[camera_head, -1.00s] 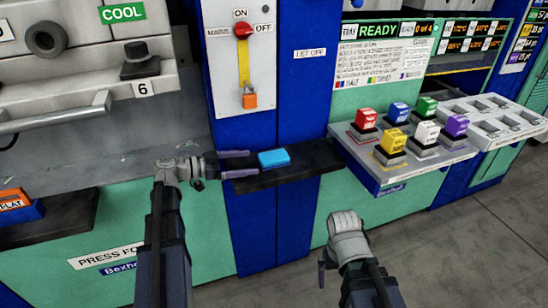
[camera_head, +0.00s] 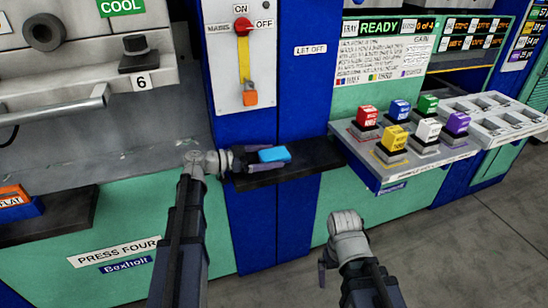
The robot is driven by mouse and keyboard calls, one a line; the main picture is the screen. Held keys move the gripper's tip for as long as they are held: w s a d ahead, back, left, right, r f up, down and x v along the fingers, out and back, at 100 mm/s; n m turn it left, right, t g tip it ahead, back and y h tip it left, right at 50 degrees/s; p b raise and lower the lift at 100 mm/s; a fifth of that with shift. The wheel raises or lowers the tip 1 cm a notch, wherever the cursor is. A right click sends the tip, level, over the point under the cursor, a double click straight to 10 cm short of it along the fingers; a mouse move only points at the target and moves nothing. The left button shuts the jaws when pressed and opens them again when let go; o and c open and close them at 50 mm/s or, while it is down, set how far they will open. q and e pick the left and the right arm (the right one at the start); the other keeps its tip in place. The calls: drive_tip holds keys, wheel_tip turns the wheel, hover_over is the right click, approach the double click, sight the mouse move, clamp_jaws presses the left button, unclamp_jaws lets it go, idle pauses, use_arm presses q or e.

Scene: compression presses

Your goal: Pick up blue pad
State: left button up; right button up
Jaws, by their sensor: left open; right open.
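The blue pad (camera_head: 274,154) lies on a dark shelf (camera_head: 300,163) that juts out from the blue column. My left gripper (camera_head: 262,157) is at the pad's left end, with its fingers open and reaching along the pad's far and near sides. Whether the fingers touch the pad I cannot tell. My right gripper (camera_head: 325,266) is low in the middle of the view, well away from the pad and empty. Its fingers are mostly hidden behind its own wrist.
A grey tray (camera_head: 432,164) of several coloured blocks stands right of the shelf, with an empty slotted tray beyond. Above the shelf is a red switch with a yellow lever (camera_head: 244,60). An orange block (camera_head: 13,196) sits at far left. Floor at lower right is clear.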

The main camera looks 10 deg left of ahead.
sight(269, 154)
use_arm(q)
drive_tip(key=shift+c, duration=0.2)
drive_tip(key=c, duration=1.3)
drive_tip(key=shift+c, duration=0.2)
drive_tip(key=shift+r, duration=0.15)
wheel_tip(269, 154, up, 10)
drive_tip(key=p, duration=1)
